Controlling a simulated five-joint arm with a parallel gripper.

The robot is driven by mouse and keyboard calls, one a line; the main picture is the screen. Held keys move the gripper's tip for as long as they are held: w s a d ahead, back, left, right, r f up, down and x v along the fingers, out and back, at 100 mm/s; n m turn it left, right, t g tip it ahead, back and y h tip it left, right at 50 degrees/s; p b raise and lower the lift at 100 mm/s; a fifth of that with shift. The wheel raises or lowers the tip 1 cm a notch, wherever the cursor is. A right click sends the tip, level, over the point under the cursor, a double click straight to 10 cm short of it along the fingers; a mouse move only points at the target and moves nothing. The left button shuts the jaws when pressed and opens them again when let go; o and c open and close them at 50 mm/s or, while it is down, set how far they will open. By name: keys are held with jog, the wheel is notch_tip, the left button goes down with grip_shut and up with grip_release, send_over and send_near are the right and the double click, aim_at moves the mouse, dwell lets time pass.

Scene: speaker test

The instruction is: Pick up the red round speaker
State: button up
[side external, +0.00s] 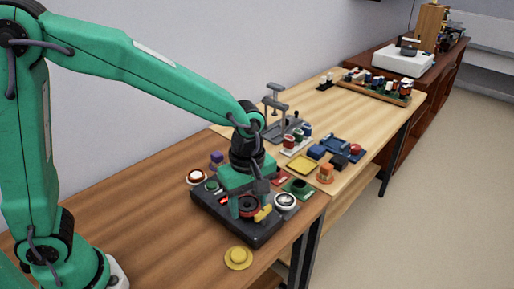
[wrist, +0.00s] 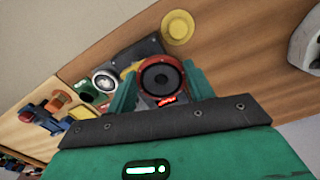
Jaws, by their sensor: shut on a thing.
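The red round speaker (wrist: 161,77) has a red rim and a dark cone, and sits between the two green fingers of my gripper (wrist: 160,88) in the wrist view. My gripper is shut on it. In the side view the speaker (side external: 249,206) shows below my gripper (side external: 248,203), over the dark test board (side external: 231,227). I cannot tell whether it touches the board. The board also shows behind the speaker in the wrist view (wrist: 150,47).
A silver round speaker (side external: 285,201) and a yellow block (side external: 263,213) are close on the right. A yellow round part (side external: 238,258) lies in front of the board. A white-and-red round part (side external: 196,176) is at the left. Several coloured parts crowd the lighter table behind. Bare wood lies left.

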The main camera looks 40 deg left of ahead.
jog(key=shift+s+d+r, duration=0.7)
jog(key=shift+s+d, duration=0.15)
jog(key=shift+s+d+r, duration=0.7)
jog(key=shift+s+d, duration=0.1)
jog(key=shift+s, duration=0.05)
jog(key=w+a+f+n, duration=0.1)
jog(key=w+a+f, duration=0.1)
jog(key=w+a, duration=0.5)
jog(key=w+a+f+n, duration=0.2)
jog(key=w+a, duration=0.4)
jog(key=w, duration=0.6)
jog(key=shift+a+f, duration=0.25)
jog(key=shift+a, duration=0.1)
jog(key=shift+f, duration=0.15)
jog(key=shift+f, duration=3.25)
jog(key=shift+f, duration=1.25)
